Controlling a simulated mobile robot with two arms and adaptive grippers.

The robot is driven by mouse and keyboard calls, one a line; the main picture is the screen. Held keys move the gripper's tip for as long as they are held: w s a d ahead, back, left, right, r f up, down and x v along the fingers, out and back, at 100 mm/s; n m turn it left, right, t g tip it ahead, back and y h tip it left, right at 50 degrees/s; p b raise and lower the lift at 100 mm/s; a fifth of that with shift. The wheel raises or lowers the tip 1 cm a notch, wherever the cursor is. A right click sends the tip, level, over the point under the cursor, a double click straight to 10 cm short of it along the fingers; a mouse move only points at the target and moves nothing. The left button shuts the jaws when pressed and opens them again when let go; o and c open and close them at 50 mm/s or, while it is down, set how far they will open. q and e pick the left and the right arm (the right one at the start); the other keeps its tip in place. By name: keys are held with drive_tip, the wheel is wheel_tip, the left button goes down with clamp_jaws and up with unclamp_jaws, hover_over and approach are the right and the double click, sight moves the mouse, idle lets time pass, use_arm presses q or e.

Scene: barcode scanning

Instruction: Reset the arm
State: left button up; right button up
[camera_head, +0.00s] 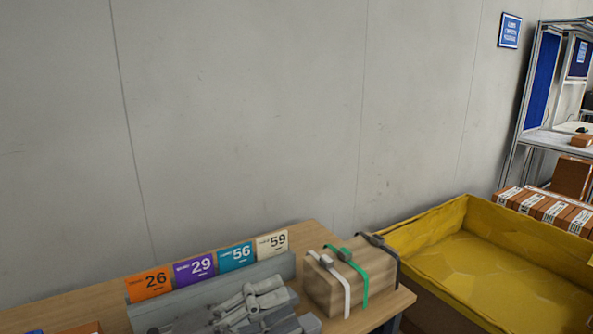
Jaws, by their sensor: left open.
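My left gripper (268,304) shows at the bottom edge, over the wooden table (312,236). It is open, and I see nothing between its fingers. It is in front of the grey card holder (208,295) and left of a brown box (352,283), apart from the box as far as I can see. The rest of my left arm is cut off below. My right gripper is out of view.
Orange, purple, teal and cream cards (201,265) stand in the holder. The box has white, green and dark straps. An empty yellow bin (420,232) stands at the right. A shelf (545,139) and packed boxes (546,209) are behind it. A grey wall (240,110) closes the back.

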use_arm(q)
drive_tip(key=w+a+f+n+t+y, duration=0.1)
drive_tip(key=w+a+n+t+y, duration=0.5)
drive_tip(key=a+n+t+y, duration=0.65)
drive_tip(key=s+a+f+n+g+y, duration=0.2)
drive_tip(key=a+f+n+y, duration=0.15)
drive_tip(key=f+n, duration=0.4)
drive_tip(key=s+a+f+n+g+y, duration=0.1)
drive_tip(key=a+f+n+g+y, duration=0.2)
drive_tip(key=f+n, duration=0.5)
drive_tip(key=s+d+f+n+g, duration=0.1)
drive_tip(key=s+d+f+g, duration=0.1)
drive_tip(key=s+f+g, duration=1.35)
drive_tip(key=s+f+t, duration=0.2)
drive_tip(key=s+f, duration=0.2)
drive_tip(key=f, duration=1.1)
drive_tip(key=s+f+t, duration=0.1)
drive_tip(key=s+f, duration=0.3)
drive_tip(key=f, duration=1)
drive_tip(key=s+a+f+g, duration=0.1)
drive_tip(key=s+a+f, duration=0.2)
drive_tip(key=s+f, duration=1.2)
drive_tip(key=shift+s+a+y, duration=0.15)
drive_tip(key=shift+s+y, duration=0.25)
drive_tip(key=shift+s, duration=0.35)
drive_tip(key=shift+c, duration=1)
drive_tip(key=shift+s, duration=0.15)
